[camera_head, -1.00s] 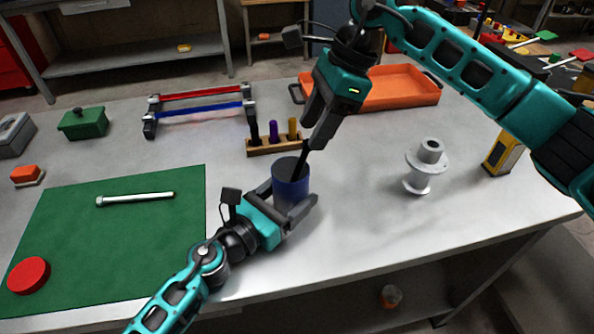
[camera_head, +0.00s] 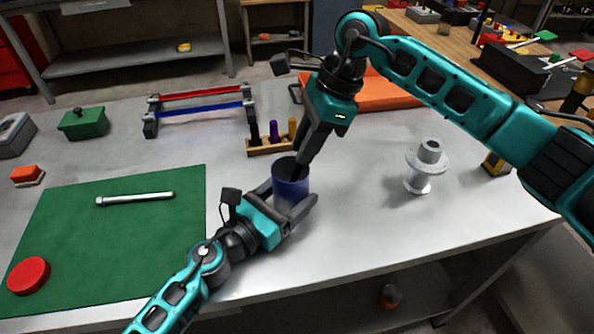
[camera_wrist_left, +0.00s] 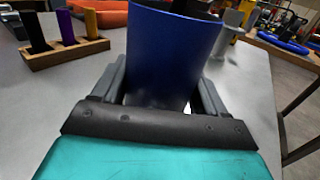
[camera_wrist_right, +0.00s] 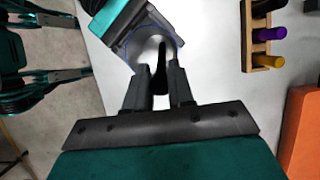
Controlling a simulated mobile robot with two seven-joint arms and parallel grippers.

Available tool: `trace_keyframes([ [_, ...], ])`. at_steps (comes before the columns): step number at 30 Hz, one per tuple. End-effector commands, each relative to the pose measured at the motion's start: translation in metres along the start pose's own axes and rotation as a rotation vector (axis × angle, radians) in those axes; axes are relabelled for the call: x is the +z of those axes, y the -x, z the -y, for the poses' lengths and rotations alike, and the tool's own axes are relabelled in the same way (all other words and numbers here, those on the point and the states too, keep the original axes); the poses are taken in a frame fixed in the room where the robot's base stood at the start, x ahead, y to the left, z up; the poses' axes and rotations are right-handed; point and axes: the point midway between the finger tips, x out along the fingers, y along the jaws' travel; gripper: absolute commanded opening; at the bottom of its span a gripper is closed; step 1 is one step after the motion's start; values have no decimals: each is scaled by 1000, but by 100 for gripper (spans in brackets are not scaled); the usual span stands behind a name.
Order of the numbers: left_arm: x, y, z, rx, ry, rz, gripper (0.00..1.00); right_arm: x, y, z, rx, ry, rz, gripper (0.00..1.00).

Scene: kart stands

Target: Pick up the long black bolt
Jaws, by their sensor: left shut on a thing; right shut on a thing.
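A blue cup (camera_head: 291,192) stands near the table's front edge. My left gripper (camera_head: 290,198) is shut around it; the cup also fills the left wrist view (camera_wrist_left: 172,55). My right gripper (camera_head: 298,170) points steeply down, its fingertips at the cup's mouth. In the right wrist view a slim black bolt (camera_wrist_right: 161,62) stands between the right fingertips (camera_wrist_right: 160,78), which are shut on it. Its lower part is inside the cup; its full length is hidden. A silver bolt (camera_head: 136,198) lies on the green mat.
A wooden rack (camera_head: 271,145) with black, purple and yellow pegs stands just behind the cup. An orange tray (camera_head: 385,92) is behind the right arm. A grey flanged spool (camera_head: 423,168) stands to the right. The green mat (camera_head: 110,245) lies at left with a red disc (camera_head: 29,275).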

Motion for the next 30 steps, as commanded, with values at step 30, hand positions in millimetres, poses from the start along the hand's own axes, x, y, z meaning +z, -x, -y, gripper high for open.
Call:
trace_keyframes([
  [30, 0, 0, 0, 0, 0, -1, 42, 34, 81, 2, -8, 3, 1, 0],
])
